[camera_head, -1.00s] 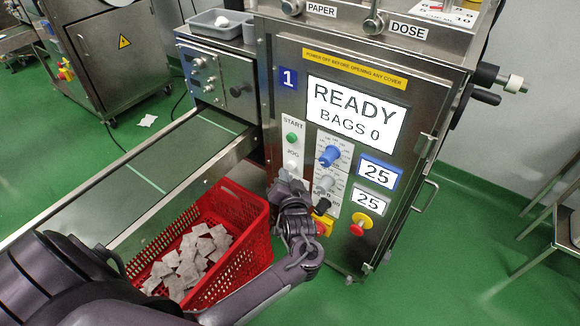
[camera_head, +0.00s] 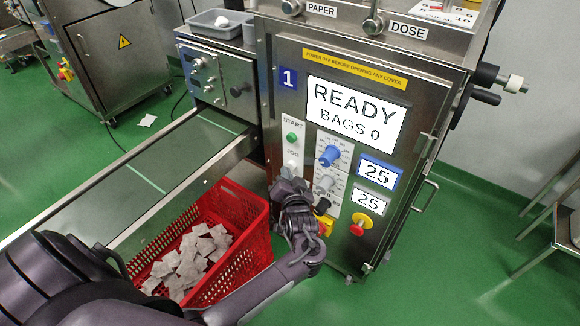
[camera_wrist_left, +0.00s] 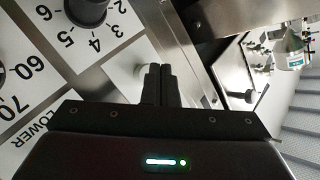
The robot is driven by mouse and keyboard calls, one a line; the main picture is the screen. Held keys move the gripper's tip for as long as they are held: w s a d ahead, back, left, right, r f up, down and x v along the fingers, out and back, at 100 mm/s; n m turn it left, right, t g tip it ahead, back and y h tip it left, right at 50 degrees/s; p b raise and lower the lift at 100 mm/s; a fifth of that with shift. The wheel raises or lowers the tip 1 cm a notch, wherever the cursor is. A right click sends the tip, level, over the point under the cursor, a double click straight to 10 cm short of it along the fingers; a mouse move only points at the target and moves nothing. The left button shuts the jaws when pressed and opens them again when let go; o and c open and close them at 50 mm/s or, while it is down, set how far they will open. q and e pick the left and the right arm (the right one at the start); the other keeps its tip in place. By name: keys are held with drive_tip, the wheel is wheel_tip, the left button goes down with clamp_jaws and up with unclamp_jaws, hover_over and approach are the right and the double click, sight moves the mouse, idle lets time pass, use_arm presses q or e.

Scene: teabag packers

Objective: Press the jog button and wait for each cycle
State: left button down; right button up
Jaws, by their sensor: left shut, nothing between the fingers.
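The packer's control panel (camera_head: 294,124) carries a green START button (camera_head: 292,138) with the JOG label below it. The pale jog button (camera_head: 291,163) is partly hidden by my left gripper (camera_head: 287,174). The display (camera_head: 354,114) reads READY, BAGS 0. My left gripper is shut and empty, its tips just below or at the jog button; contact cannot be told. My right gripper is not in view.
A red crate (camera_head: 255,245) with several teabags stands under the conveyor (camera_head: 190,150), close to my left arm. A blue knob (camera_head: 330,156) and a red-yellow emergency stop (camera_head: 359,227) sit right of the gripper.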

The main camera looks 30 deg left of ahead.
use_arm(q)
drive_tip(key=shift+w, duration=0.45)
idle(0.3)
drive_tip(key=shift+s, duration=0.1)
drive_tip(key=shift+s+p, duration=0.7)
drive_tip(key=shift+s, duration=0.1)
